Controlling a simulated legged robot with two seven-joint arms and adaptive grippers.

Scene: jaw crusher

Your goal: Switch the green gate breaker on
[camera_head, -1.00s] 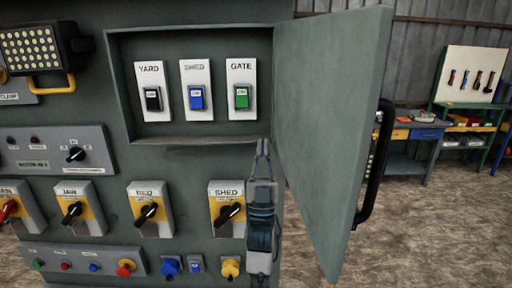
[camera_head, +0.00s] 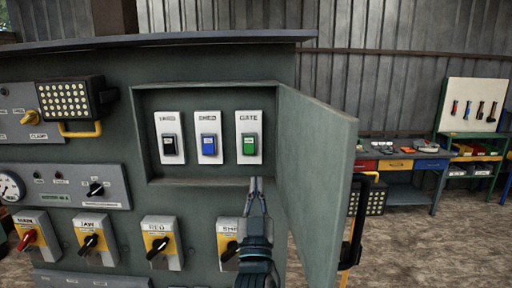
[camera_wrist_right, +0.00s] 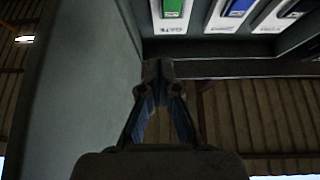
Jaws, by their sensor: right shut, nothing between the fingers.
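The green gate breaker (camera_head: 249,145) is a green rocker on a white plate labelled GATE, at the right of a recessed box in the cabinet. It also shows at the top of the right wrist view (camera_wrist_right: 173,8). My right gripper (camera_head: 256,181) is shut and empty, its tips pointing up just below the gate plate, near the box's lower edge. In the right wrist view its tips (camera_wrist_right: 158,68) are apart from the breaker. My left gripper is not in view.
The blue shed breaker (camera_head: 208,145) and black yard breaker (camera_head: 169,145) sit to the left. The open box door (camera_head: 318,180) stands close to the right of my gripper. Rotary switches such as the shed one (camera_head: 229,245) lie below. A workbench (camera_head: 405,175) stands far right.

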